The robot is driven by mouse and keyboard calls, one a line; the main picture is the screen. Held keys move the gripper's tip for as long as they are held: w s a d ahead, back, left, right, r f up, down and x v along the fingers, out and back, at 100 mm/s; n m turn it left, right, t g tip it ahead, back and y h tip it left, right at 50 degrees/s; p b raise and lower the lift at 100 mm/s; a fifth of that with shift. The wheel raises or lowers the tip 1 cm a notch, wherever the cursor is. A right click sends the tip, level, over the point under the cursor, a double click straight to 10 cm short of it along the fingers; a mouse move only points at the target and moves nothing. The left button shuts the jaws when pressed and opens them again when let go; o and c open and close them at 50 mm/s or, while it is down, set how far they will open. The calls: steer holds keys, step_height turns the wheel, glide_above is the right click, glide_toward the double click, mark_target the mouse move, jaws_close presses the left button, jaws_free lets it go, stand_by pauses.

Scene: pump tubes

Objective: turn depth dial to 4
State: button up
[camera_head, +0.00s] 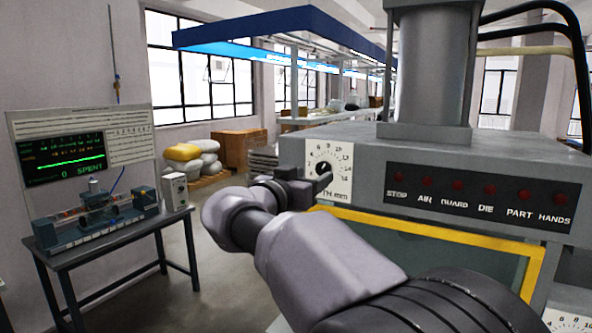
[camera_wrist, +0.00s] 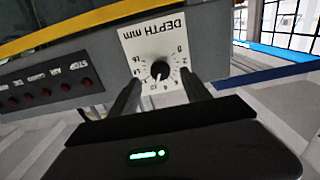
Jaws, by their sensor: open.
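The depth dial is a small black knob (camera_wrist: 160,70) on a white scale plate marked DEPTH mm (camera_wrist: 155,40), upside down in the wrist view. In the head view the dial plate (camera_head: 340,160) is on the left end of the grey press front, with the knob (camera_head: 322,167) partly covered by a gripper finger. My gripper (camera_wrist: 160,78) is open, with one dark finger on each side of the knob. I cannot tell whether the fingers touch the knob. The knob's exact setting is too small to read.
A row of red lamps (camera_head: 457,185) labelled STOP to HANDS is right of the dial. A yellow frame (camera_head: 440,235) runs below the panel. Another dial plate (camera_head: 570,322) shows at the lower right corner. A bench (camera_head: 110,245) with a test device and screen stands at left.

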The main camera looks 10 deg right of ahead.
mark_target(322, 171)
steer(key=x, duration=0.4)
steer(key=shift+w+d, duration=0.15)
steer(key=shift+w, duration=0.1)
steer(key=shift+c, duration=0.3)
jaws_close()
